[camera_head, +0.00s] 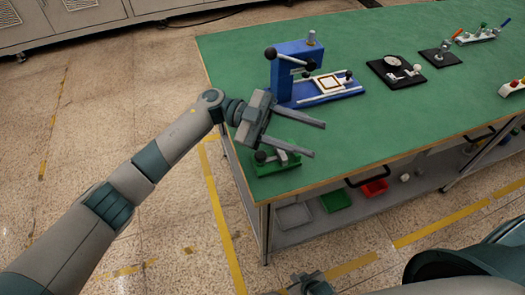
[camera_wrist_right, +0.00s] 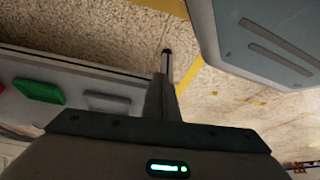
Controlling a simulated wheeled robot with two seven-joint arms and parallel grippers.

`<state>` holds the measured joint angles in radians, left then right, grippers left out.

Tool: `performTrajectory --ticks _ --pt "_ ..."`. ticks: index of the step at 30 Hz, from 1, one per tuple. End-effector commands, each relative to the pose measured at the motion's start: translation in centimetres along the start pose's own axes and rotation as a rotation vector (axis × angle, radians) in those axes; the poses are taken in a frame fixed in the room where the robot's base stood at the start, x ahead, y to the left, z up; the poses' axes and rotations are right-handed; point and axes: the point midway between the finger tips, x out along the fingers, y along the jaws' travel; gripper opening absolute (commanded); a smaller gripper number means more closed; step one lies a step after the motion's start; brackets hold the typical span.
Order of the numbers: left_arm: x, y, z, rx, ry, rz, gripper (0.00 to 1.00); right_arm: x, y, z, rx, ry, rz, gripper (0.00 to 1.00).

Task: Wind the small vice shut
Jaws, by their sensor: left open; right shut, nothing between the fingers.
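The small vice (camera_head: 287,164), green with grey metal parts and a black ball knob (camera_head: 260,156), sits near the front left corner of the green table. The gap between its jaws is too small to make out. My left gripper (camera_head: 319,140) is open, its two long fingers spread and pointing right, just above the vice in the head view. It appears apart from the vice and partly covers it. My right gripper (camera_wrist_right: 167,55) is shut and empty in the right wrist view, low beside the table, away from the vice.
A blue press (camera_head: 297,75) with a white frame on its base stands behind the vice. Several black-based fixtures (camera_head: 396,71) stand farther right. Below, a shelf holds grey, green and red bins (camera_head: 374,188). The green tabletop (camera_head: 380,120) is clear right of the vice.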

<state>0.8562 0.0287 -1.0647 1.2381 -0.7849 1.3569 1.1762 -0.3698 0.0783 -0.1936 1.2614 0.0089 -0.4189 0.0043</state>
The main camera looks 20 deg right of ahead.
Motion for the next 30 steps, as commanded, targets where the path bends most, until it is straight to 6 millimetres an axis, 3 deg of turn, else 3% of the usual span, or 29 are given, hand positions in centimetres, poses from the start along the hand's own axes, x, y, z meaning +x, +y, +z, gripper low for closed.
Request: performTrajectory --ticks 5,10,14,18,23,26,30 --pt "0.7 -2.3 -0.8 0.064 0.053 -0.211 0.43 0.0 0.0 0.0 0.000 0.000 0.000 0.00" --pt "-0.6 -5.3 -2.0 0.124 0.091 -0.522 0.43 -0.1 0.0 0.6 0.000 -0.006 0.000 0.00" --pt "-4.0 -7.3 -2.6 0.141 0.087 -0.828 0.43 -0.2 -0.1 1.1 0.000 -0.012 -0.001 0.00" --pt "-9.4 -7.6 -2.1 0.111 0.036 -1.139 0.43 -0.4 -0.2 1.6 0.001 -0.018 -0.002 0.00" --pt "-15.9 -5.3 -0.5 0.025 -0.070 -1.444 0.43 -0.4 -0.2 1.7 0.001 -0.020 -0.002 0.00" --pt "-19.9 -2.2 1.1 -0.064 -0.163 -1.620 0.43 -0.4 -0.2 1.6 0.001 -0.019 -0.002 0.00" --pt "-24.8 4.2 3.7 -0.234 -0.327 -1.833 0.43 -0.2 -0.1 1.2 0.001 -0.014 -0.001 0.00"
